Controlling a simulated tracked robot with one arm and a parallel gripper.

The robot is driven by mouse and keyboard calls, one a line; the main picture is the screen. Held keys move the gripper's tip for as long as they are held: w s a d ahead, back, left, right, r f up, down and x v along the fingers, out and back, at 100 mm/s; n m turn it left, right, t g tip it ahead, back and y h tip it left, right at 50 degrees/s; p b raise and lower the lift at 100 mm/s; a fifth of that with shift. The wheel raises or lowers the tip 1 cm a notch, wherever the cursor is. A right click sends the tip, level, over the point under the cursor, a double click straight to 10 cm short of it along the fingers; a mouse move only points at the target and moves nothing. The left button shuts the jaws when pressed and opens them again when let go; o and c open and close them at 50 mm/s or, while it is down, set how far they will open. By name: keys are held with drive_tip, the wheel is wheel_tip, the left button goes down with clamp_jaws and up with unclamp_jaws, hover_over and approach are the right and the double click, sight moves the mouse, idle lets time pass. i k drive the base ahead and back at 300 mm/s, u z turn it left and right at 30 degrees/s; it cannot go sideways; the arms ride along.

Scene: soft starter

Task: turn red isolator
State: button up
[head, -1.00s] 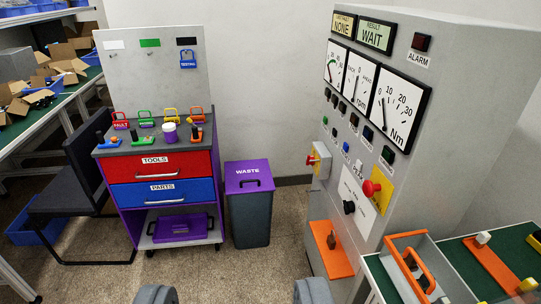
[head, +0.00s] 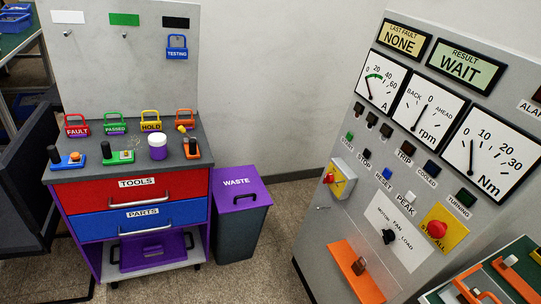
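The red isolator (head: 329,178) is a small red handle on a yellow face, on a grey box (head: 346,170) at the left side of the grey control cabinet (head: 325,225). I cannot tell its exact handle angle. A separate red STOP ALL button (head: 436,229) sits on a yellow plate to its lower right. The result display (head: 466,66) reads WAIT and the last fault display (head: 404,39) reads NONE. My gripper is not in view.
A tool cart (head: 133,184) with red and blue drawers stands at left, with several padlocks and small devices on top. A purple-lidded waste bin (head: 240,215) stands between cart and cabinet. An orange shelf (head: 352,268) juts from the cabinet below the isolator. Floor between is clear.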

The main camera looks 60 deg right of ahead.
sight(329, 178)
drive_tip(key=z, duration=0.15)
drive_tip(key=i, duration=1.35)
drive_tip(key=z, duration=0.95)
drive_tip(key=i, duration=0.7)
drive_tip(key=z, duration=0.45)
drive_tip(key=k, duration=0.9)
drive_tip(key=z, duration=0.25)
drive_tip(key=i, duration=0.9)
drive_tip(key=u, duration=0.1)
